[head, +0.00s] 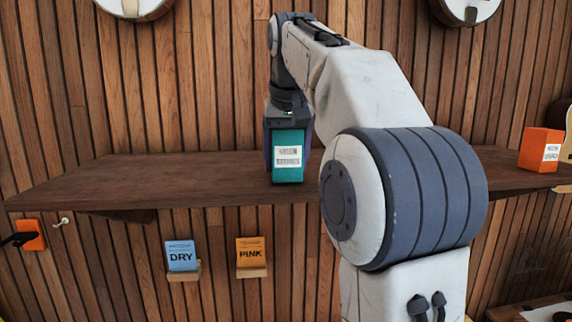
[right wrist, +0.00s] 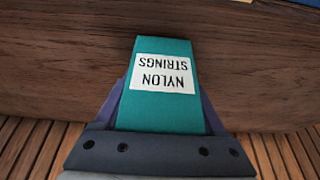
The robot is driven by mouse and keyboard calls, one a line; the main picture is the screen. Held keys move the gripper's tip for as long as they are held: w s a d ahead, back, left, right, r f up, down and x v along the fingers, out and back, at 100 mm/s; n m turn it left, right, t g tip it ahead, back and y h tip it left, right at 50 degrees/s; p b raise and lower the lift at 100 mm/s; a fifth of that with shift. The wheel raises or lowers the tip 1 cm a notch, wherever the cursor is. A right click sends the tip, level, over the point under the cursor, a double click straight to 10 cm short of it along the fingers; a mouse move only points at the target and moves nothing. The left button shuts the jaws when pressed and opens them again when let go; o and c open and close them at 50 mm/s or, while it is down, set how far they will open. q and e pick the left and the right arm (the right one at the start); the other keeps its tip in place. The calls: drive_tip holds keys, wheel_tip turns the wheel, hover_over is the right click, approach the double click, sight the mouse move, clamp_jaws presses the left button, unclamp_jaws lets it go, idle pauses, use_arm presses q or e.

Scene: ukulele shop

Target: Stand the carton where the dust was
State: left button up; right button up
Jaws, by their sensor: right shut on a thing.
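The teal carton (head: 288,174) has a white label and hangs upright below my right gripper (head: 289,142), which is shut on it. In the right wrist view the carton (right wrist: 165,112) shows the words NYLON STRINGS upside down, with gripper fingers at both sides. The carton is over the middle of the dark wooden shelf (head: 180,180). I cannot tell whether its bottom touches the wood. No dust shows on the visible shelf top; my right arm hides part of it. My left gripper is not in view.
An orange box (head: 540,149) stands at the shelf's right end. The shelf's left part is bare. Below hang a blue DRY card (head: 181,256) and an orange PINK card (head: 251,252) on small ledges. A slatted wood wall is behind.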

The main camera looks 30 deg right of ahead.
drive_tip(key=shift+f, duration=0.15)
drive_tip(key=shift+s+f, duration=0.1)
drive_tip(key=shift+f, duration=0.05)
drive_tip(key=o, duration=1.4)
drive_tip(key=shift+r, duration=0.6)
drive_tip(key=p+v, duration=0.3)
drive_tip(key=v, duration=0.8)
drive_tip(key=shift+s, duration=0.2)
